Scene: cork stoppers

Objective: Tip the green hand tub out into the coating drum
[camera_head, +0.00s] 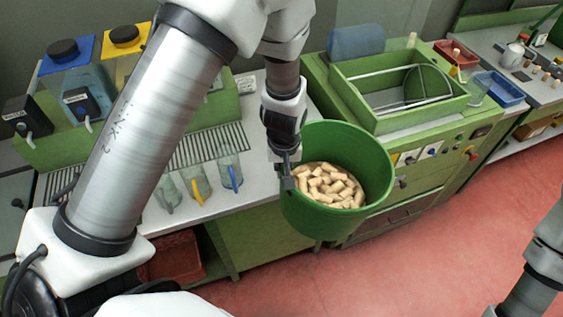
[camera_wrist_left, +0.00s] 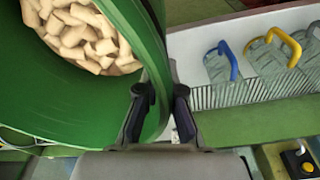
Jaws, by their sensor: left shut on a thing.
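The green hand tub (camera_head: 374,165) hangs in the air in front of the bench, upright or slightly tilted, with many cork stoppers (camera_head: 328,186) in its bottom. My left gripper (camera_head: 287,178) is shut on the tub's rim at its left side. In the left wrist view the two fingers (camera_wrist_left: 162,112) pinch the green wall (camera_wrist_left: 150,60), with the corks (camera_wrist_left: 85,38) inside. The coating drum (camera_head: 428,84) is in the green machine behind and to the right of the tub, inside an open rectangular housing with metal bars. My right gripper is not in view; only part of my right arm shows at the right edge.
Containers with blue and yellow lids (camera_head: 65,52) stand behind. A red bin (camera_head: 455,54) and a blue bin (camera_head: 503,90) sit right of the machine. The red floor (camera_head: 440,250) is clear.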

